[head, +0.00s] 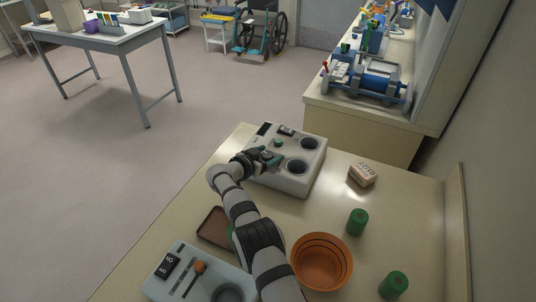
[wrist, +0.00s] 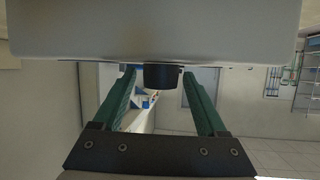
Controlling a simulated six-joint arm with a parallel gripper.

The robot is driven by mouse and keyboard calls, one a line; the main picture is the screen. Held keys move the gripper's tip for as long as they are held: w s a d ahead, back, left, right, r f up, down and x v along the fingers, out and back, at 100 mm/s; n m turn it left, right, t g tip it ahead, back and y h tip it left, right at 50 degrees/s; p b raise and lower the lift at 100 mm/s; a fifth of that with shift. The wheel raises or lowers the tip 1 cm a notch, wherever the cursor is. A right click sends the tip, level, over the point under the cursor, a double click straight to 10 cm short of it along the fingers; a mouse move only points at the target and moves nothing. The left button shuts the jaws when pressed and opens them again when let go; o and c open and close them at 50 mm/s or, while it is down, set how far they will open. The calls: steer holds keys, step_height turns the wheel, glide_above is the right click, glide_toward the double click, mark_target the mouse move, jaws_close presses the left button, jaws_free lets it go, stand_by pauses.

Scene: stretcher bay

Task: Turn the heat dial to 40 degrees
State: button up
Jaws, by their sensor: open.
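The grey heater box (head: 305,152) stands near the back left of the counter, with two dark round wells in its top. My gripper (head: 267,157) is at the left side of its top in the head view. In the wrist view, my gripper (wrist: 160,73) is open, with one green finger on each side of a short dark knob (wrist: 162,80), seemingly the heat dial. The knob sits between the fingertips, with gaps on both sides. The heater box's pale body (wrist: 160,35) fills the top of that view. The dial's scale and setting cannot be read.
On the counter (head: 335,206) are a small labelled box (head: 362,175), two green cylinders (head: 357,222) (head: 393,285), an orange bowl (head: 322,262), a brown tray (head: 214,226), and a grey switch box (head: 195,275) at the front. My arm passes between the tray and bowl.

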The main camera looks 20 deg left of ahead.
jaws_close()
steer(key=shift+n+y, duration=0.3)
steer(key=shift+y, duration=0.2)
steer(key=n+y, duration=0.2)
steer(key=shift+n+y, duration=0.3)
steer(key=shift+y, duration=0.1)
steer(key=shift+n+g+y, duration=0.4)
steer(key=shift+n+y, duration=0.9)
steer(key=shift+y, duration=0.2)
steer(key=shift+a, duration=0.1)
jaws_free()
